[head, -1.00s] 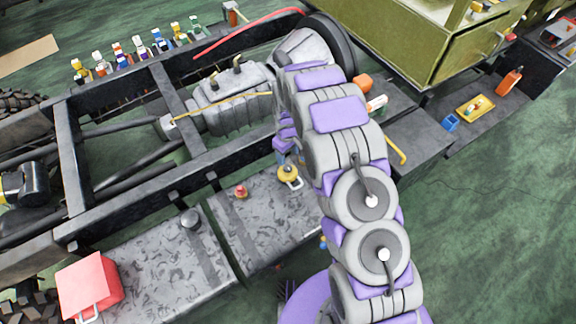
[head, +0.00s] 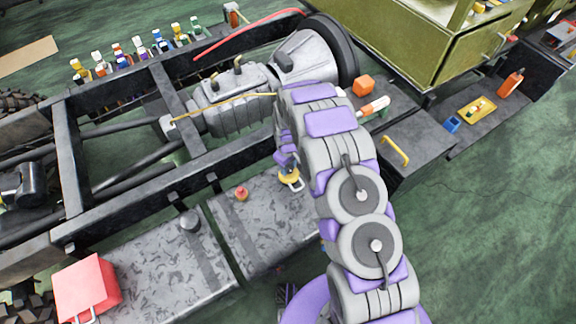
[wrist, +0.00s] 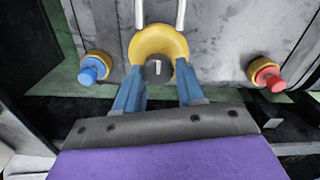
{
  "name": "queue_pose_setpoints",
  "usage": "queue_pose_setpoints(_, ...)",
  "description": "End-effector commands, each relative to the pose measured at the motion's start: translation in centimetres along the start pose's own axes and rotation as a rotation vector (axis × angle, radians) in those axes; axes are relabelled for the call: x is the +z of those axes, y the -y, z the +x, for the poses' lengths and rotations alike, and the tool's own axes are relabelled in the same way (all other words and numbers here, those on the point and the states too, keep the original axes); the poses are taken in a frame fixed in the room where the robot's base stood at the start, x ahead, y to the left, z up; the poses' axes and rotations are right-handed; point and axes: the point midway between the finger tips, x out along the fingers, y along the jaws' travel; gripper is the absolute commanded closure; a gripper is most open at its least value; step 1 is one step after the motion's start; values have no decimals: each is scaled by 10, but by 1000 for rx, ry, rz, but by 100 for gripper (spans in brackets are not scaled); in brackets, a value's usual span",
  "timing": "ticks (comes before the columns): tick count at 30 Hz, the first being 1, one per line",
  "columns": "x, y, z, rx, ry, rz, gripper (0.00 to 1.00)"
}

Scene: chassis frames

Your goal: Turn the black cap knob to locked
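In the wrist view, a black knob (wrist: 158,67) with a white mark sits in the middle of a yellow round plate (wrist: 172,40). The white mark points roughly up and down in that view. My gripper (wrist: 158,88) is open, with one blue finger on each side just below the knob. I cannot tell whether the fingers touch it. In the head view my gripper (head: 287,163) is right above the yellow plate (head: 288,176) and partly hides it. The knob itself is hidden there.
A blue knob (wrist: 93,70) and a red knob (wrist: 267,74) flank the plate. Pale bars of a handle (wrist: 180,14) rise behind it. The black chassis rail (head: 130,201) runs alongside the tanks. A red box (head: 86,288) sits at lower left. Green floor on the right is clear.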

Motion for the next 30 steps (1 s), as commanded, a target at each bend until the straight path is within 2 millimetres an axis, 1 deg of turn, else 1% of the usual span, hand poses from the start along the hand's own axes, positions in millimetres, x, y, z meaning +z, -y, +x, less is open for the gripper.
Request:
queue_pose_setpoints(1, 0, 0, 0, -1, -1, 1, 68)
queue_pose_setpoints(9, 1, 0, -1, -1, -1, 1, 94)
queue_pose_setpoints(10, 1, 0, -1, -1, -1, 1, 95)
queue_pose_setpoints(16, 2, -1, -1, -2, 0, 15, 95)
queue_pose_setpoints(20, 2, -1, -2, -2, 1, 54, 95)
queue_pose_setpoints(26, 3, 0, -2, -3, 2, 176, 95)
queue_pose_setpoints(30, 3, -1, -2, -3, 2, 300, 95)
